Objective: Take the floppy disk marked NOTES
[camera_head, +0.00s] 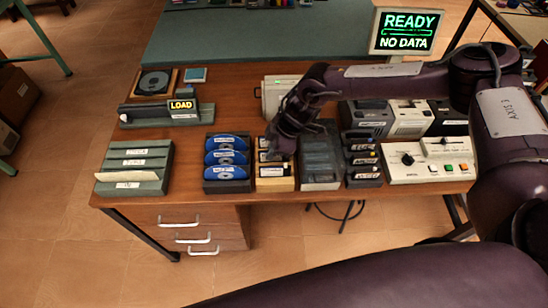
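My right gripper (279,146) comes in from the right and points down over a light wooden holder (275,185) near the table's front edge. The holder has dark items with pale labels (271,171) that look like floppy disks. The gripper covers the holder's back part, so I cannot tell whether it touches or holds a disk. Its fingers are dark and blurred together, so open or shut does not show. The label writing is too small to read; I cannot pick out NOTES. My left gripper is not in view.
Blue discs stand in a dark rack (207,187) left of the holder. A grey tray (320,185) and a cartridge rack (363,183) stand right of it. A control panel (432,174), a green sorter (135,163) and a READY / NO DATA screen (406,32) surround them.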

